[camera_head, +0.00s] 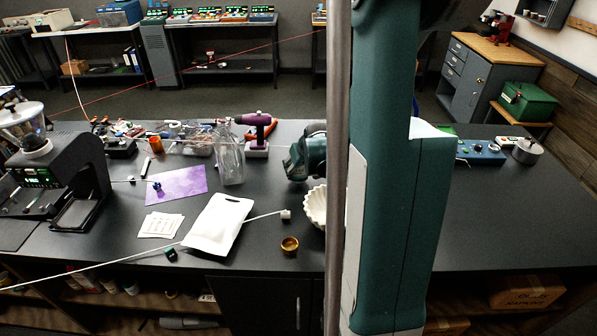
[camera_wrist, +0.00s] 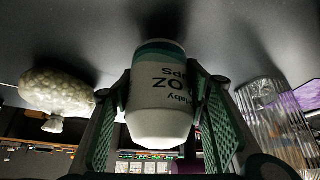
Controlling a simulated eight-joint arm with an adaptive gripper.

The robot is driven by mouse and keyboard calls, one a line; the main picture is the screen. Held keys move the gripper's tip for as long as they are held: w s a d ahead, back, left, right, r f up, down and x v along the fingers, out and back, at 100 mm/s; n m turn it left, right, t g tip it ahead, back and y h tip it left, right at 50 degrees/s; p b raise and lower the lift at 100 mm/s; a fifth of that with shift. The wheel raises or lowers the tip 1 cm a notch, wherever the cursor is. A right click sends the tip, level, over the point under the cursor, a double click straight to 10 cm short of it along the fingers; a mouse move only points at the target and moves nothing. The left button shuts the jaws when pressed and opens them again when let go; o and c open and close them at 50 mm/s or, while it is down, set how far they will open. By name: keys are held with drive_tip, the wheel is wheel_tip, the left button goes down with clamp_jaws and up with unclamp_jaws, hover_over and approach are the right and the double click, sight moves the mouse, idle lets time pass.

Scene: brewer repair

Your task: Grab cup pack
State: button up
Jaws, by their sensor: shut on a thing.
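The cup pack (camera_wrist: 160,118) is a white, rounded pack with a teal band and dark printed lettering, including "OZ". In the wrist view it sits between the two green mesh fingers of my gripper (camera_wrist: 161,82), which are shut on it from both sides. The picture is inverted there, with the dark tabletop at the top. The pack's banded end is towards the tabletop; I cannot tell whether it touches. In the head view my teal wrist shows beside my arm, and the cup pack is hidden.
A clear ribbed bottle (camera_head: 230,162) and a purple drill-like tool (camera_head: 257,135) stand left of my wrist. A bag of pale pieces (camera_wrist: 57,92) shows in the wrist view. The right tabletop is mostly clear.

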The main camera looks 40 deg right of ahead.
drive_tip(key=shift+r+p, duration=0.4)
drive_tip(key=shift+r, duration=3.65)
